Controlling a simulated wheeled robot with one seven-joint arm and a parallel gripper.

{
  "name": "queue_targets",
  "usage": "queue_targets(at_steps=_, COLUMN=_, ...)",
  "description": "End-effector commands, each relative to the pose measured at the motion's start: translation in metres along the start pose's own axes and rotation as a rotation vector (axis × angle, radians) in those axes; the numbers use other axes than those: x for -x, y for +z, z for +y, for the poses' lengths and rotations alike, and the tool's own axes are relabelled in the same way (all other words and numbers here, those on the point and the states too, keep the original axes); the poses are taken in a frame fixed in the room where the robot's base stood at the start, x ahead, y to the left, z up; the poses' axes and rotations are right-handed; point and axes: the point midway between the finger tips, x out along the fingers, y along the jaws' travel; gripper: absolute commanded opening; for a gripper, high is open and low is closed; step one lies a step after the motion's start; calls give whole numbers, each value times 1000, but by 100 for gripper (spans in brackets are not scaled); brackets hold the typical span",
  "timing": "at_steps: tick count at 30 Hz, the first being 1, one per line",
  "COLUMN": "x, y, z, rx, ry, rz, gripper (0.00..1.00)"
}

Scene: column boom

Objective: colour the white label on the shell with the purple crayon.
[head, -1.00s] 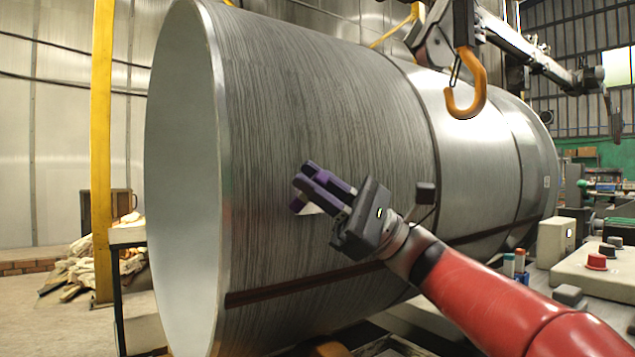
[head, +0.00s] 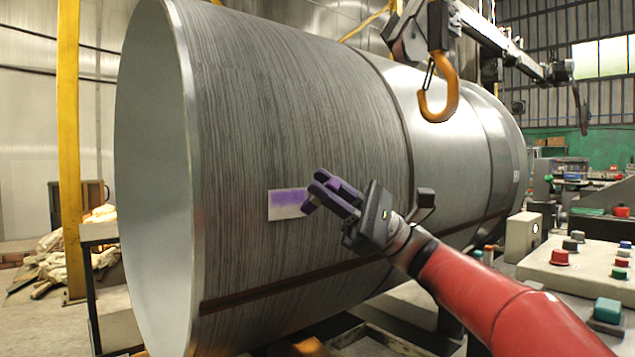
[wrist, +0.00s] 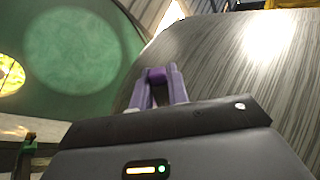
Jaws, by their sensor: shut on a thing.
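The shell (head: 290,110) is a large grey metal cylinder lying on its side, its open end facing left. The white label (head: 287,213) is on the shell's side, left of my gripper. Its upper part carries a purple smear, and a white strip shows along its lower edge. My gripper (head: 322,190) is just right of the label, with its purple fingers close together. In the wrist view, the purple crayon (wrist: 156,74) shows as a small darker piece between the fingertips. I cannot tell whether its tip touches the shell.
An orange hook (head: 440,98) hangs in front of the shell's upper right. A control panel with coloured buttons (head: 575,263) stands at lower right. A yellow post (head: 68,150) rises at left. A dark strip runs along the shell below my gripper.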

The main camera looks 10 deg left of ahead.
Motion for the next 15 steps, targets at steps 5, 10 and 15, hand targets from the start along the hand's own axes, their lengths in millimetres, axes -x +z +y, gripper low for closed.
queue_targets(at_steps=5, x=9, y=1, z=-12, rx=0, ry=-1, rz=-1, gripper=0)
queue_targets(at_steps=10, x=10, y=0, z=-12, rx=0, ry=0, rz=-1, gripper=0)
queue_targets(at_steps=15, x=6, y=-2, z=-6, rx=0, ry=0, rz=-1, gripper=0)
